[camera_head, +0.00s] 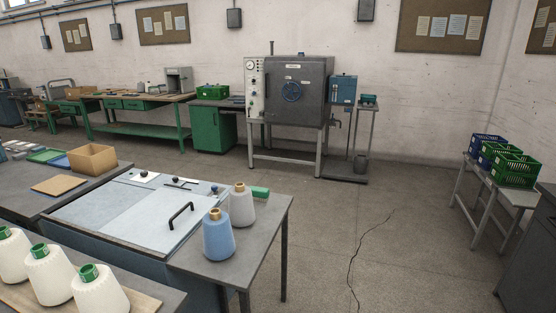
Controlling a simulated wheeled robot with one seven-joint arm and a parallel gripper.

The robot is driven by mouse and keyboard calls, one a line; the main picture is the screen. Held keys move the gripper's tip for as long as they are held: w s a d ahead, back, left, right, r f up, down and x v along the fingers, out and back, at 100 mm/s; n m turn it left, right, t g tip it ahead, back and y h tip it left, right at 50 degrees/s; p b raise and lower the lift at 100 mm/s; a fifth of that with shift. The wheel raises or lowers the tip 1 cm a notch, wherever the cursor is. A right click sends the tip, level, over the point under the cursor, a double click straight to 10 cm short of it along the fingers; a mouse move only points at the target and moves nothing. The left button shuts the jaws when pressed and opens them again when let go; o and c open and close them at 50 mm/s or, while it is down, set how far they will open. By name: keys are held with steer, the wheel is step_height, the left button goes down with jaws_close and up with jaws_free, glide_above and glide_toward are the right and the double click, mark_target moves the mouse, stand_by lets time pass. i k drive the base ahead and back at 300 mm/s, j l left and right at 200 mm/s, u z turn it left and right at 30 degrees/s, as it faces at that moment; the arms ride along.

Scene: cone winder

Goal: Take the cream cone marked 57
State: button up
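Several cream cones with green tops stand upright in a row on a board at the lower left, among them the nearest cone (100,292), a middle cone (52,274) and a far cone (13,255). A blue cone (218,238) and a pale grey-white cone (242,206), both with tan tops, stand on the right end of the central table (262,226). No number is readable on any cone, so I cannot tell which is marked 57. My gripper is not in view.
The central table carries a pale lidded panel with a black handle (181,215) and a green object (260,193). An open cardboard box (92,158) stands on the left bench. Crates (515,171) sit on a right-hand table. The floor (400,235) between is clear.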

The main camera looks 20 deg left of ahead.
mark_target(51, 273)
steer(key=i+j+u, duration=0.1)
steer(key=u, duration=0.4)
steer(key=i+u, duration=0.25)
steer(key=u, duration=0.25)
steer(key=i+l+u, duration=0.1)
steer(key=u, duration=0.4)
steer(key=i+l+u, duration=0.2)
steer(key=u, duration=0.3)
steer(key=i+u, duration=0.2)
steer(key=u, duration=0.15)
steer(key=i+u, duration=0.2)
steer(key=u, duration=0.15)
steer(key=i+l+u, duration=0.15)
steer(key=u, duration=0.25)
